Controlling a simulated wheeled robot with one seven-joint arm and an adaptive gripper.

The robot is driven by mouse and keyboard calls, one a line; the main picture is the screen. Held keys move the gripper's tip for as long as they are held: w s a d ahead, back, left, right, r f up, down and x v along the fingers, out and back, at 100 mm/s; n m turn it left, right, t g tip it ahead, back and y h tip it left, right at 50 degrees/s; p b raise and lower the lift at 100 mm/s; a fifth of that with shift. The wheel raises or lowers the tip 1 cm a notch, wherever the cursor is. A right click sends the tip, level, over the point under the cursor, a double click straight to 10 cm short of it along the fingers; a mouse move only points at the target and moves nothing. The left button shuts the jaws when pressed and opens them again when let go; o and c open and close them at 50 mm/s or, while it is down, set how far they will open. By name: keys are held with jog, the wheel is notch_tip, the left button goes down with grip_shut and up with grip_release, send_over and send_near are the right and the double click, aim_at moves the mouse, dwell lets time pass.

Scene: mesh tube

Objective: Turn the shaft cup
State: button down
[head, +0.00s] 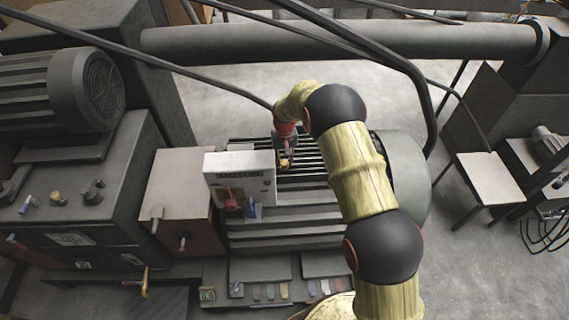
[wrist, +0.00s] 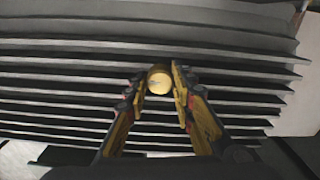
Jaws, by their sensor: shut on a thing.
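The shaft cup (wrist: 160,77) is a small round yellow piece in the wrist view, in front of the dark fins of a motor housing. My gripper (head: 285,161) reaches down behind a white box in the head view, above the finned housing. In the wrist view its two yellow and black fingers stand on either side of the cup, shut on it. Only the cup's round end shows between the fingertips. In the head view the cup is too small and covered to make out clearly.
A white box marked "MOTOR" (head: 240,176) with red and blue parts stands in front of my gripper. The finned housing (head: 285,222) lies below. A large grey motor (head: 60,90) is at left, a thick pipe (head: 340,42) crosses behind, and a small table (head: 490,180) stands right.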

jog(key=m+b, duration=0.1)
jog(key=m, duration=0.4)
jog(key=shift+w+m, duration=0.1)
jog(key=shift+m, duration=0.2)
jog(key=m, duration=0.5)
jog(key=shift+b, duration=0.3)
jog(key=m, duration=1.1)
jog(key=shift+b, duration=0.4)
jog(key=m, duration=0.5)
jog(key=shift+m, duration=0.4)
jog(key=shift+r+m+p, duration=0.2)
jog(key=shift+m+p, duration=0.5)
jog(key=shift+m, duration=0.5)
jog(key=shift+p, duration=0.3)
jog(key=m+p, duration=0.1)
jog(key=p, duration=0.2)
jog(key=shift+r+p, duration=0.1)
jog(key=shift+p, duration=0.3)
